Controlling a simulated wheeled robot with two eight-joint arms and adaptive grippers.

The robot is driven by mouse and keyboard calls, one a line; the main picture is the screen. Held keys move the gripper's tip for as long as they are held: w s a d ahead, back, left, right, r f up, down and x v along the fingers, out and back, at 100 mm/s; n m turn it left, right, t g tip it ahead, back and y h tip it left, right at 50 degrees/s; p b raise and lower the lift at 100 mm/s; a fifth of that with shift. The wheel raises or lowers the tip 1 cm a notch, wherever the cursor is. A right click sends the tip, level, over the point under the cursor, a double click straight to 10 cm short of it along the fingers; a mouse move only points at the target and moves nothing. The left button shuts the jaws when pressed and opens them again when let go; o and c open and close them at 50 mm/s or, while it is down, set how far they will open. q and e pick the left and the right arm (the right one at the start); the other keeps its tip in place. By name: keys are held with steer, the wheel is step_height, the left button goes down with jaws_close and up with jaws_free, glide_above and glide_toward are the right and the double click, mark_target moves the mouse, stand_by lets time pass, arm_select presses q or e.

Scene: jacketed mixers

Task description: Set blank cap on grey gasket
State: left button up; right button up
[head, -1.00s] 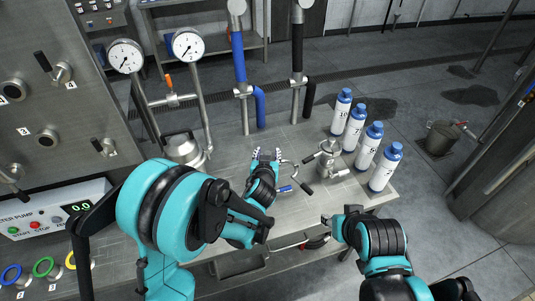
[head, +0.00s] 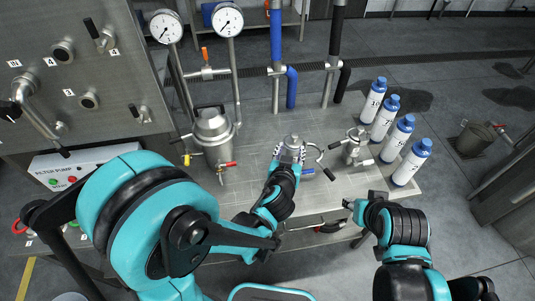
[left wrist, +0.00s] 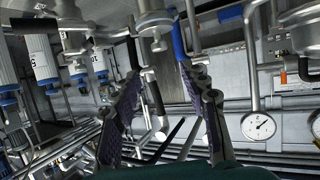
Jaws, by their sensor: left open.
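My left gripper (head: 290,148) is open, its fingertips at a small round metal fitting (head: 293,141) on the bench. In the left wrist view the gripper's two ribbed fingers (left wrist: 158,80) stand apart. The metal fitting (left wrist: 151,35) shows just past the fingertips, between them; I cannot tell whether they touch. I cannot tell for sure which part is the blank cap or which is the grey gasket. My right gripper (head: 348,204) is low, near the bench's front edge, small and dark; its jaws are unclear.
A second metal fitting with black handles (head: 356,146) stands right of the gripper, by several white bottles with blue caps (head: 411,162). A steel pot (head: 213,132) stands left below two gauges (head: 228,20). Blue (head: 276,45) and black (head: 336,40) pipes rise behind.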

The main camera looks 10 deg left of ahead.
arm_select(q)
steer(key=s+a+r+n+g+y, duration=0.1)
steer(key=s+a+g, duration=0.15)
steer(key=a, duration=0.45)
steer(key=s+a+r+g+y, duration=0.1)
steer(key=s+a+r, duration=0.15)
steer(key=a, duration=0.35)
steer(key=s+a+g, duration=0.3)
steer(key=s+a, duration=0.1)
steer(key=s, duration=0.8)
steer(key=shift+r+h, duration=0.2)
steer(key=shift+h, duration=0.2)
steer(key=shift+s, duration=0.1)
step_height(320, 180, down, 5)
steer(key=b, duration=0.5)
steer(key=shift+f, duration=0.2)
